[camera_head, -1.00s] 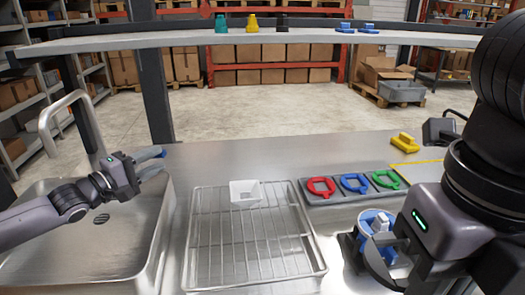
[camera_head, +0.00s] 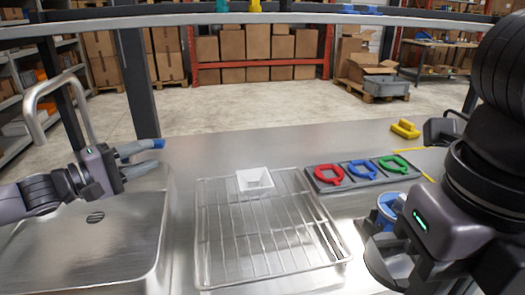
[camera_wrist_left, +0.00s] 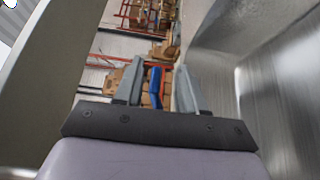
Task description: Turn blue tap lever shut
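A blue ring-shaped piece with a short stem (camera_head: 361,173) sits in the dark three-part tray (camera_head: 311,183) on the steel counter, between a red one (camera_head: 328,175) and a green one (camera_head: 394,164). I cannot tell whether it is the tap lever. My left gripper (camera_head: 150,157) is open over the sink's far right edge, well left of the tray. A narrow blue shape (camera_wrist_left: 155,86) shows between its fingers in the left wrist view; what it is stays unclear. My right gripper (camera_head: 392,268) looks open at the lower right, close to a blue cup-like thing (camera_head: 387,207) it partly hides.
A sink (camera_head: 110,255) with a curved metal faucet (camera_head: 33,108) is at left. A yellow piece (camera_head: 405,129) lies far right. The back middle counter is clear.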

